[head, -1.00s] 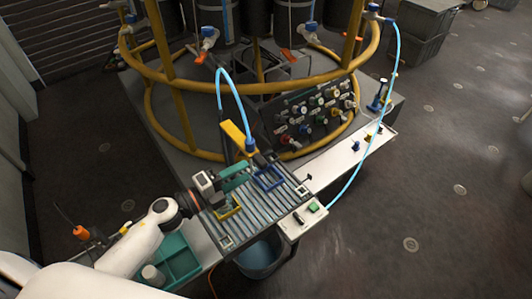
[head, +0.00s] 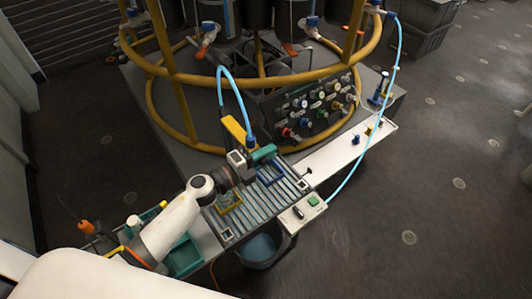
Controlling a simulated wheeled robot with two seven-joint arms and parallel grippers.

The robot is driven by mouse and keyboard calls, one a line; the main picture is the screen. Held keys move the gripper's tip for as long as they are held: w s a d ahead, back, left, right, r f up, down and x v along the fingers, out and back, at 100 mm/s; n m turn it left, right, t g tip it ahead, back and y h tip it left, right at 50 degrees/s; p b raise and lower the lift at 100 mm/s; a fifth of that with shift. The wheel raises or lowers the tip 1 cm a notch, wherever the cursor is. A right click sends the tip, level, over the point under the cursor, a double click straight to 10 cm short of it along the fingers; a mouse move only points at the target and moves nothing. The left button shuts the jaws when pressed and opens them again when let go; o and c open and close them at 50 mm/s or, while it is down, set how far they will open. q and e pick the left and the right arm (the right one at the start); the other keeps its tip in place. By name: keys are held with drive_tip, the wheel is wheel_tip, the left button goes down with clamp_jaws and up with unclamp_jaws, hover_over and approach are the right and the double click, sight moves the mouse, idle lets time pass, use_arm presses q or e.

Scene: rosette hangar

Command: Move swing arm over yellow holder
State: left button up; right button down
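The yellow swing arm (head: 234,129) stands at the back edge of the slatted grey work surface, with a light-blue hose looping down to the blue fitting at its end. The yellow holder (head: 230,203) is a square frame on the left part of the slats. The blue holder (head: 271,176) sits on the slats behind it to the right. My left gripper (head: 263,154), with teal fingers, is just below the swing arm's end, near the blue holder. Contact with the arm and the finger opening cannot be made out. My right gripper is not in view.
A teal tray (head: 184,258) stands at the left end of the bench. A switch box with a green button (head: 313,201) is at the slats' front right. A yellow ring frame (head: 170,115) and a knob panel (head: 315,109) stand behind. A bucket (head: 262,250) is below.

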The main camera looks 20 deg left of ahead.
use_arm(q)
clamp_jaws()
drive_tip(key=shift+s+a, duration=0.1)
drive_tip(key=shift+s+a+f+m+g+h+b, duration=0.15)
drive_tip(key=shift+s+a+m+g+h+b, duration=0.45)
drive_tip(key=shift+s+m+h, duration=0.15)
drive_tip(key=s+a+m+g+h+b, duration=0.5)
drive_tip(key=a+m+g+b, duration=0.3)
drive_tip(key=a+g+b, duration=0.2)
drive_tip(key=shift+s+g+b, duration=0.5)
drive_tip(key=shift+g+b, duration=0.4)
drive_tip(key=shift+a+h, duration=0.1)
drive_tip(key=shift+h, duration=0.15)
drive_tip(key=o, duration=0.6)
unclamp_jaws()
